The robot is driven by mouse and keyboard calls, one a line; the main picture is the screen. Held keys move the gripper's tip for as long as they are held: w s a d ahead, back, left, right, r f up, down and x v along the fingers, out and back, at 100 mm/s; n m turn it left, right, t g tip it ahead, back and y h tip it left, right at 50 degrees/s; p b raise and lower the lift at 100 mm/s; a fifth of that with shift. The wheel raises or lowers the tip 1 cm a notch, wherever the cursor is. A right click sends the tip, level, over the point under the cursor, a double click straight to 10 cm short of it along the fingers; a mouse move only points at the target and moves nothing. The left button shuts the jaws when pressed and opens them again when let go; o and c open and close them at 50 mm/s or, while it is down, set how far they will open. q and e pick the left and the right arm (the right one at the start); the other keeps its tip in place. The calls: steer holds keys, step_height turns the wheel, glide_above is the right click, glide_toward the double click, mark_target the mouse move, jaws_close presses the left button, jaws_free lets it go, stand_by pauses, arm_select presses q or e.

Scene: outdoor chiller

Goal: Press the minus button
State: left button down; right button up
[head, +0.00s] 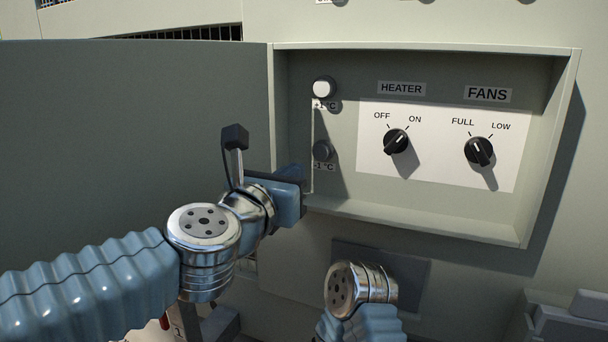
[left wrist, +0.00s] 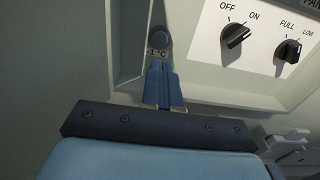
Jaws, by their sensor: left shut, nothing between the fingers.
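The minus button is the dark round button (head: 323,150) above a "-1 °C" label on the left side of the recessed panel. It also shows in the left wrist view (left wrist: 158,42), just beyond my fingertips. My left gripper (left wrist: 159,68) is shut and empty, its fingertips close below the button and overlapping its label in the left wrist view. I cannot tell whether they touch the panel. In the head view its blue body (head: 287,200) is left of and below the button. My right arm shows at the bottom of the head view, but its fingers do not.
A white round button (head: 323,88) with a plus label is above the minus button. The heater knob (head: 396,141) and fans knob (head: 479,151) are to the right. The box rim (head: 420,226) sticks out around the panel. An open door (head: 130,130) spans the left.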

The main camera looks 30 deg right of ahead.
arm_select(q)
steer(key=shift+v, duration=1.3)
